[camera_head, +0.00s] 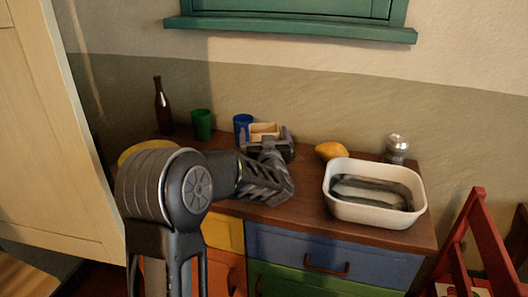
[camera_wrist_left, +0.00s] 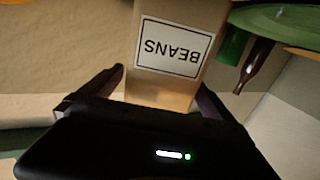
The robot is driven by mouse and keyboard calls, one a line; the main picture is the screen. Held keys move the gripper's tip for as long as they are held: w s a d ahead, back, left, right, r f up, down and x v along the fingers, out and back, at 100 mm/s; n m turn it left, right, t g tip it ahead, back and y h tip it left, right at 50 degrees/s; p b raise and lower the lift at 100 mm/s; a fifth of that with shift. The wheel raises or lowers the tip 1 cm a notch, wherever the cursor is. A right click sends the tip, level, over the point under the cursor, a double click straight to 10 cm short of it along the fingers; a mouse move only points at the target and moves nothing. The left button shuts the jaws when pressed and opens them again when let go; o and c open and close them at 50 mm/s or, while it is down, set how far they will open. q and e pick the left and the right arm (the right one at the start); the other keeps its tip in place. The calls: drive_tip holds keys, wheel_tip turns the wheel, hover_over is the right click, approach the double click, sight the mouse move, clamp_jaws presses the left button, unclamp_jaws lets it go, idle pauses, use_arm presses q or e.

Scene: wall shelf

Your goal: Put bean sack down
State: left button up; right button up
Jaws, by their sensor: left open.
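The bean sack (camera_wrist_left: 172,88) is a tan block-shaped pack with a white label reading BEANS, upside down in the left wrist view. In the head view its pale top (camera_head: 263,130) shows at the back of the wooden counter, mostly hidden by my left gripper. My left gripper (camera_head: 266,140) is open, with one finger on either side of the sack. In the left wrist view the gripper (camera_wrist_left: 158,92) shows a gap beside the sack at the fingers. The sack's base is hidden in the head view. My right gripper is not in view.
On the counter (camera_head: 300,208), a blue cup (camera_head: 241,121), a green cup (camera_head: 202,124) and a brown bottle (camera_head: 161,108) stand left of the sack. A yellow fruit (camera_head: 330,151), a can (camera_head: 397,148) and a white tub (camera_head: 373,214) are to the right.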

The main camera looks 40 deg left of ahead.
use_arm(q)
drive_tip(key=shift+w+a, duration=0.15)
drive_tip(key=shift+c, duration=0.2)
idle(0.3)
drive_tip(key=shift+r, duration=0.1)
drive_tip(key=c, duration=2.1)
drive_tip(key=shift+r, duration=0.1)
wheel_tip(320, 180, up, 10)
drive_tip(key=shift+f+p, duration=0.1)
drive_tip(key=shift+p, duration=0.7)
